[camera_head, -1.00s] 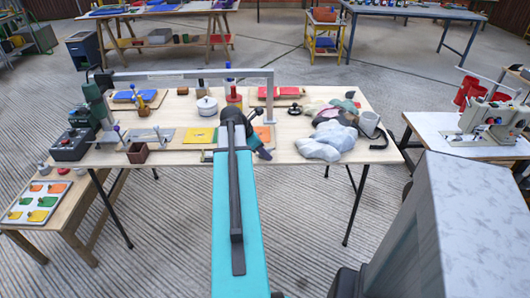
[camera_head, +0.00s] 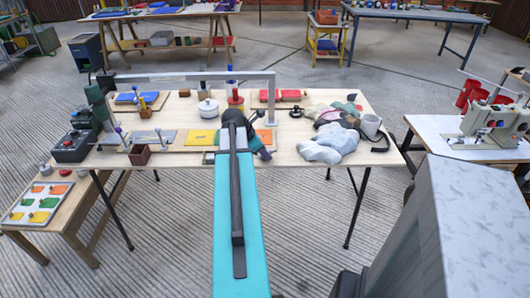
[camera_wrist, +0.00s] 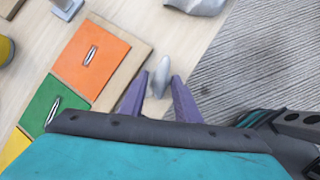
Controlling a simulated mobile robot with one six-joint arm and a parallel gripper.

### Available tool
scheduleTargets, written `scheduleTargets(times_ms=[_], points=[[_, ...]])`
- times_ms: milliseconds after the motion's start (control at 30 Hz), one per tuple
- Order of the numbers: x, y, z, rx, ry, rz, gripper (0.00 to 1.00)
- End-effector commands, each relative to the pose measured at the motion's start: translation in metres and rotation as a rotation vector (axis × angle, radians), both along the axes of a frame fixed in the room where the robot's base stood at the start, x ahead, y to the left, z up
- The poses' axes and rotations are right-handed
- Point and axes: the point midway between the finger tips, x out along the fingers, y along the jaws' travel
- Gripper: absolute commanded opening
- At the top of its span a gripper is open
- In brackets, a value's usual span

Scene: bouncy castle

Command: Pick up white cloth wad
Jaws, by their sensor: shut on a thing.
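My gripper (camera_wrist: 159,88) has two purple fingers, shut on a small off-white, pointed wad (camera_wrist: 160,74) in the wrist view. The wad looks like the white cloth wad, and its tip sticks out past the fingertips. I cannot tell from the wrist view how high it is above the table. In the head view my gripper (camera_head: 264,152) is over the front edge of the wooden table, left of the cloth pile, and my arm hides the wad.
An orange plate (camera_wrist: 92,55) and a green plate (camera_wrist: 53,104) are left of my gripper. A grey metal frame (camera_head: 190,77) spans the table's back left.

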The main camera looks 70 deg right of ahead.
Motion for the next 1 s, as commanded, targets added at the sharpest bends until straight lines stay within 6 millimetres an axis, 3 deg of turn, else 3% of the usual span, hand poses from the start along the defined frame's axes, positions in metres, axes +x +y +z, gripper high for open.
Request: scheduleTargets(times_ms=[267,567,1000], points=[[0.000,0.000,0.011,-0.001,0.001,0.000,0.08],[0.000,0.000,0.037,-0.002,0.000,0.000,0.08],[-0.002,0.058,0.039,-0.001,-0.001,0.001,0.08]])
